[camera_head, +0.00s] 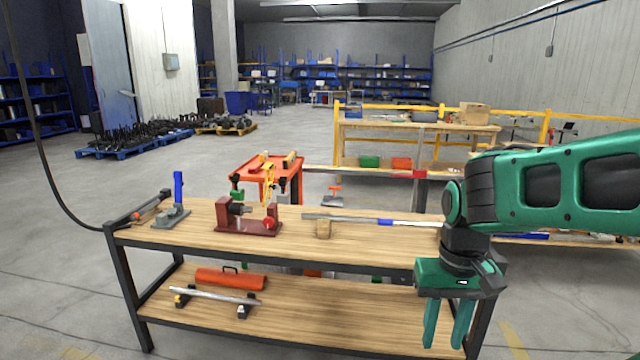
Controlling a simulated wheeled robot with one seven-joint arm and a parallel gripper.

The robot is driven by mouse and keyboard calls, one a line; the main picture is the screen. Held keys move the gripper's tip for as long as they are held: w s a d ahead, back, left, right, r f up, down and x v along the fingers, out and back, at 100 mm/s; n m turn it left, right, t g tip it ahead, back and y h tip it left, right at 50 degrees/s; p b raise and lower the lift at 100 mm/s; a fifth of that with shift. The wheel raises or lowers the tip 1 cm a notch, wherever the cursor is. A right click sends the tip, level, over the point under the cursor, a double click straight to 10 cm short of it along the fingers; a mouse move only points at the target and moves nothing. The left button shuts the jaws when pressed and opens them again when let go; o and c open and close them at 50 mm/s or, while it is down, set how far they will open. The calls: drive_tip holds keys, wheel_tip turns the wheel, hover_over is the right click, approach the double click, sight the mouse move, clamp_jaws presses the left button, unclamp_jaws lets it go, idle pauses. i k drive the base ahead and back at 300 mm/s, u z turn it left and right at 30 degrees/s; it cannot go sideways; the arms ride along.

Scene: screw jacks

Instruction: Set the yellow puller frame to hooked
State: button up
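The yellow puller frame (268,178) appears small, left of centre, in front of or on an orange-red stand (252,171). It is above a maroon screw fixture (248,227) with two posts and a red ball. I cannot tell at this size whether the frame is hooked on anything. My green gripper (447,326) hangs pointing down at the right, near the right end of the wooden bench (380,240), well away from the yellow frame. Its two fingers are apart with nothing between them.
An orange toolbox (230,279) and a metal rod (215,295) lie on the lower shelf. The bench top's right part is mostly clear.

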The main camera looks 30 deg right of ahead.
sight(266, 166)
drive_tip(key=z, duration=0.25)
drive_tip(key=i, duration=1)
drive_tip(key=u, duration=1.7)
drive_tip(key=k, duration=0.55)
drive_tip(key=z, duration=0.95)
